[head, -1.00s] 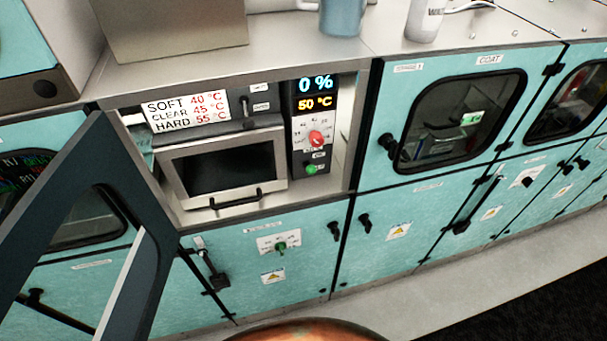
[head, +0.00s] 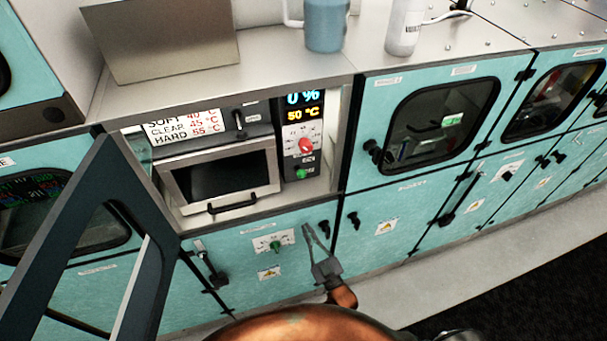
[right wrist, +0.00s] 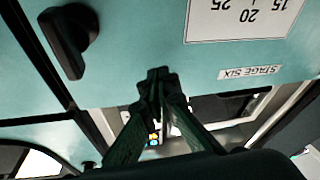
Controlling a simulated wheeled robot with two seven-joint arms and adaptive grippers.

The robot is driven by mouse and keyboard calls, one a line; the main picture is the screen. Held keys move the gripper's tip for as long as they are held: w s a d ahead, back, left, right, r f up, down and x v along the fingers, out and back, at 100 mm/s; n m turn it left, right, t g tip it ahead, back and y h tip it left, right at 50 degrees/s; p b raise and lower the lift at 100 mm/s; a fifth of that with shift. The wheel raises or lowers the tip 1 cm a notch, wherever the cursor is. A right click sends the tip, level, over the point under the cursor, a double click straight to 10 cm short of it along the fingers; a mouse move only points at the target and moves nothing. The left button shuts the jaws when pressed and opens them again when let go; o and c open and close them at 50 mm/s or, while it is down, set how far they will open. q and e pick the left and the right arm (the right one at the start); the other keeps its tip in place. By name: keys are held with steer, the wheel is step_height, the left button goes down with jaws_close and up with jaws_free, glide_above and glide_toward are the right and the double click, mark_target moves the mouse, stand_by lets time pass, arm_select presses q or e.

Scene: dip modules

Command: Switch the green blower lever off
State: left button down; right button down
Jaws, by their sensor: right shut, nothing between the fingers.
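A small green knob (head: 301,174) sits low on the dark control panel, below a red dial (head: 306,146). Another green knob (head: 275,246) is on a white scale plate on the teal door below. I cannot read which of them is labelled blower. My right gripper (head: 307,229) is shut and empty, in front of the teal lower doors, to the right of the lower green knob and below the control panel. In the right wrist view its fingertips (right wrist: 158,75) meet near the panel labelled STAGE SIX. My left gripper is not in view.
A dark open door frame (head: 90,215) stands at the left. A small oven with a black handle (head: 232,203) fills the recess beside the controls. Black door latches (head: 323,228) stick out near my right gripper. A blue mug (head: 325,25) stands on the counter.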

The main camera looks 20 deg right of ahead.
mark_target(300, 173)
step_height(300, 173, up, 18)
steer(key=s+m+t+h+p, duration=0.1)
steer(key=s+t, duration=0.1)
steer(key=t, duration=0.2)
steer(key=shift+s+d+f+t, duration=0.15)
steer(key=shift+s+d+t, duration=0.05)
steer(key=shift+s+t, duration=0.15)
steer(key=d+p+x, duration=0.1)
steer(key=p+x, duration=0.3)
steer(key=x, duration=0.7)
steer(key=f, duration=0.4)
steer(key=shift+w+a+f, duration=0.1)
steer(key=shift+w+f, duration=0.15)
steer(key=shift+w, duration=0.15)
